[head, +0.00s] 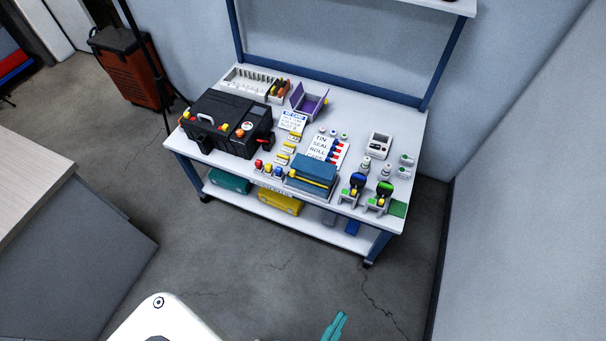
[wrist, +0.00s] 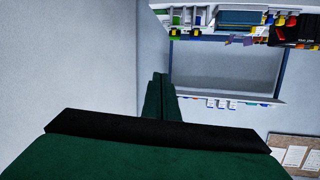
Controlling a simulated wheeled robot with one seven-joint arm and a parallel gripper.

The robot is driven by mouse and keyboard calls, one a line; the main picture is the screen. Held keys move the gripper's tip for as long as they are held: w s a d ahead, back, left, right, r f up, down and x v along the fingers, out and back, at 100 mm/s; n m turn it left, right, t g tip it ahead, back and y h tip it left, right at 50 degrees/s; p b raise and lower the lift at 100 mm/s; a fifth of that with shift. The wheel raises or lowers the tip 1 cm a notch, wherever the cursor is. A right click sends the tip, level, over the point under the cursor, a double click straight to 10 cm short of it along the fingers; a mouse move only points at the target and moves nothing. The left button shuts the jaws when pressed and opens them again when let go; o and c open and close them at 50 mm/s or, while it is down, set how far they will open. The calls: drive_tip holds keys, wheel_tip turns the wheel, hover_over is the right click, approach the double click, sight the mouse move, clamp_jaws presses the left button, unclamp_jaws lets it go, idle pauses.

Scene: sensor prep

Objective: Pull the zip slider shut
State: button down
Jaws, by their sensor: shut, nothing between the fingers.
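A blue case (head: 312,172) with a yellow line along its side lies near the front edge of the white workbench (head: 392,100). It also shows in the wrist view (wrist: 240,18). It may carry the zip, but no slider can be made out at this size. My gripper (head: 336,325) shows as green fingers at the bottom of the head view, well short of the bench, over the floor. In the wrist view its fingers (wrist: 160,78) are together and empty, apart from everything on the bench.
A black toolbox (head: 226,124), a purple open box (head: 309,102), a white rack (head: 250,82), signs, a grey meter (head: 379,145) and small bottles crowd the bench. Teal and yellow cases (head: 280,201) lie on the lower shelf. A wood-topped counter (head: 30,175) stands left. The floor before the bench is clear.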

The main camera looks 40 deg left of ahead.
drive_tip(key=w+a+f+m+y, duration=0.2)
drive_tip(key=w+a+f+m, duration=0.15)
drive_tip(key=w+f, duration=0.35)
drive_tip(key=m+y, duration=0.6)
drive_tip(key=m, duration=0.2)
approach(293, 173)
drive_tip(key=d+f, duration=0.1)
drive_tip(key=d, duration=0.5)
drive_tip(key=x, duration=0.9)
drive_tip(key=shift+w+d, duration=0.1)
drive_tip(key=shift+w, duration=0.3)
drive_tip(key=shift+s+a, duration=0.4)
drive_tip(key=shift+a, duration=0.5)
drive_tip(key=shift+s+a, duration=0.25)
drive_tip(key=shift+a, duration=0.7)
drive_tip(key=shift+w, duration=0.15)
